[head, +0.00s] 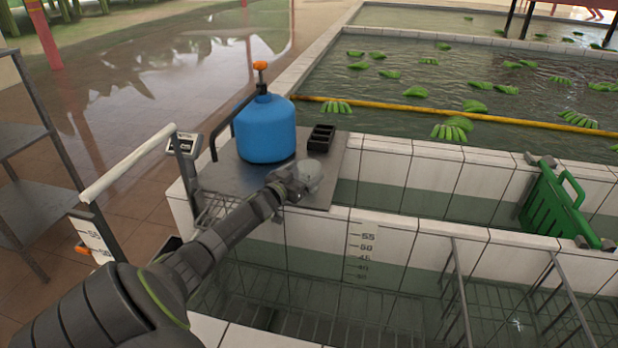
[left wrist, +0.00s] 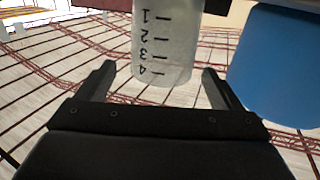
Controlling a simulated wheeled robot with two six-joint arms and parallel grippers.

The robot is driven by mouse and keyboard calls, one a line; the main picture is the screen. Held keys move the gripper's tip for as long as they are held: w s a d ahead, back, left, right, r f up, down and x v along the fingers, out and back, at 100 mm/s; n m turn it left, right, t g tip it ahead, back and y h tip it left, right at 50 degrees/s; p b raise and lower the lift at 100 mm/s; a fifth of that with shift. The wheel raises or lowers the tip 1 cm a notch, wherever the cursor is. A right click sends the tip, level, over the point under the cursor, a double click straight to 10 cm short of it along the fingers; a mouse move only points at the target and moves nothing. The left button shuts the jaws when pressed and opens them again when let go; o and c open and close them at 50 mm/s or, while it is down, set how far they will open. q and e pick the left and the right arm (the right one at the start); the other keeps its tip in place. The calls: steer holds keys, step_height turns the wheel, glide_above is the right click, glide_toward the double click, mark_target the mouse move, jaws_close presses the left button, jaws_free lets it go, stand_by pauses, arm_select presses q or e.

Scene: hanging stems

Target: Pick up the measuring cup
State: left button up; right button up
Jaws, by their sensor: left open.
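The measuring cup (head: 312,171) is a small translucent cup on the grey metal platform, partly hidden by my left gripper in the head view. In the left wrist view the cup (left wrist: 165,42) shows dark marks numbered 1 to 4. My left gripper (head: 298,184) is open at the cup. In the left wrist view its fingertips (left wrist: 158,72) stand to either side of the cup's lower end, with a gap visible on each side. My right gripper is not in view.
A blue sprayer tank (head: 265,128) stands close behind the cup, left in the head view; it also shows at right in the left wrist view (left wrist: 280,65). A black divided holder (head: 321,138) sits behind the cup. Tiled water basins (head: 385,165) lie right and in front.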

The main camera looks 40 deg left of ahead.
mark_target(315, 163)
arm_select(q)
steer(key=shift+w+a+f, duration=0.15)
steer(key=shift+w+a, duration=0.05)
steer(key=shift+w, duration=0.6)
steer(key=shift+w+a+f, duration=0.1)
steer(key=shift+w, duration=1.05)
steer(key=c, duration=1.1)
